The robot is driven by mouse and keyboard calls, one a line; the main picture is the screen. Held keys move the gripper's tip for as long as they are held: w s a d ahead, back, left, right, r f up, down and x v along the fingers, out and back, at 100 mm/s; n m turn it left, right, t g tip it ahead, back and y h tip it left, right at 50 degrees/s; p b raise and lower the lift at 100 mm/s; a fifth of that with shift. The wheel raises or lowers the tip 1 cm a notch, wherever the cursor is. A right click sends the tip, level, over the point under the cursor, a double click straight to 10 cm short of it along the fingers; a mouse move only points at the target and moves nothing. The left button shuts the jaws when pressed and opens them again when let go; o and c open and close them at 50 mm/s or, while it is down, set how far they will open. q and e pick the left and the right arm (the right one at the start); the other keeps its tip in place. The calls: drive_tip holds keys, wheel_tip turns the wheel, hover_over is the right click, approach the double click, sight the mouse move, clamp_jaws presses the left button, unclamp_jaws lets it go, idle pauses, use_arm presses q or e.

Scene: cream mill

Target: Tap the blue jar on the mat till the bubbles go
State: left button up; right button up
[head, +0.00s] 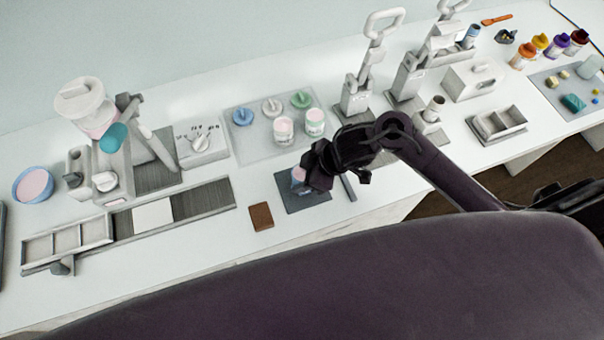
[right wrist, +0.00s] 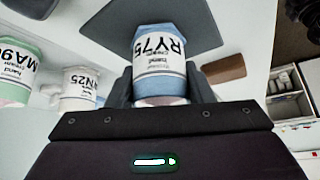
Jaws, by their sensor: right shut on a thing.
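The blue jar (head: 298,177) has a white label and pink contents. My right gripper (head: 309,176) is shut around it, over the dark grey mat (head: 310,201). In the right wrist view the jar (right wrist: 160,62) stands between the two fingers, its label reading RY75 upside down. The mat (right wrist: 115,22) lies just beyond it. I cannot tell whether the jar's base touches the mat. The gripper hides part of the jar in the head view, and no bubbles can be made out. My left gripper is not in view.
A brown block (head: 261,216) lies left of the mat, a thin dark bar (head: 348,187) right of it. Behind is a grey tray (head: 255,150) with a pink-topped jar (head: 284,131), a green jar (head: 315,122) and lids. Tall lever presses (head: 357,95) stand behind my right arm.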

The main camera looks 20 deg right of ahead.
wheel_tip(320, 180, up, 3)
drive_tip(key=shift+f+p, duration=0.15)
drive_tip(key=shift+p, duration=1)
drive_tip(key=shift+f, duration=0.1)
wheel_tip(320, 180, down, 4)
drive_tip(key=b, duration=0.3)
drive_tip(key=shift+r+p, duration=0.45)
drive_tip(key=shift+r, duration=0.15)
drive_tip(key=shift+c, duration=0.5)
wheel_tip(320, 180, up, 3)
drive_tip(key=p, duration=0.3)
drive_tip(key=shift+f, duration=0.1)
drive_tip(key=shift+f, duration=0.15)
